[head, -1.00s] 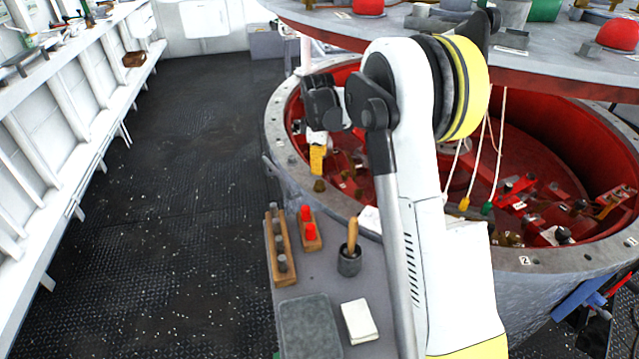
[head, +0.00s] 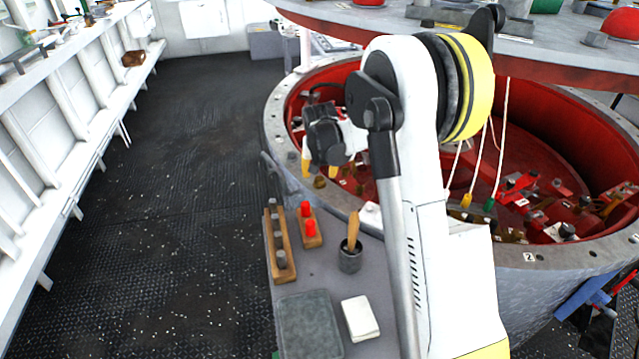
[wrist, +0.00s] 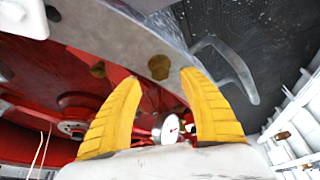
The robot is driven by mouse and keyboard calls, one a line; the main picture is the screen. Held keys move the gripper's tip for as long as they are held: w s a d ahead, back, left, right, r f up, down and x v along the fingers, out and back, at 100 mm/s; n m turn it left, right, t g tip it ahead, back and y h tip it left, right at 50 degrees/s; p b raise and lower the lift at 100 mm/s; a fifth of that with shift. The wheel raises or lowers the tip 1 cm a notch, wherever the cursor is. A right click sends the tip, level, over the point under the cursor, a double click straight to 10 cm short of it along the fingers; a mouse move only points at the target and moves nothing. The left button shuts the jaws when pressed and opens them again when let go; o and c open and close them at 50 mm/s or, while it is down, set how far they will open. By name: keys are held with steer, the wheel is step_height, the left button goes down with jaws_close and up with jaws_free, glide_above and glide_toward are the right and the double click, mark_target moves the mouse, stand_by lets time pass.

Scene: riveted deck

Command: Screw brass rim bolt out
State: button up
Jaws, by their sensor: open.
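The brass rim bolt (head: 320,182) stands on the grey rim of the round red-lined vessel, at its near left side. It also shows in the wrist view (wrist: 159,67) as a brownish head on the rim. My gripper (head: 320,172) has yellow fingers and is open and empty. In the wrist view its fingertips (wrist: 160,77) lie either side of the bolt's line, with the bolt between and just beyond them. The fingers appear not to touch it; the exact gap is hard to tell.
The vessel's grey rim (head: 530,257) curves around a red interior with several fittings and hanging cords. A raised lid (head: 560,60) overhangs it. A side table holds a wooden bolt rack (head: 270,225), a brush cup (head: 350,258) and a white block (head: 360,318). A handle (wrist: 228,65) juts beside the rim.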

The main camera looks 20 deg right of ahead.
mark_target(320, 180)
steer(key=b+x, duration=0.1)
steer(key=x, duration=0.3)
steer(key=shift+w+f, duration=0.15)
steer(key=shift+f, duration=0.2)
jaws_close()
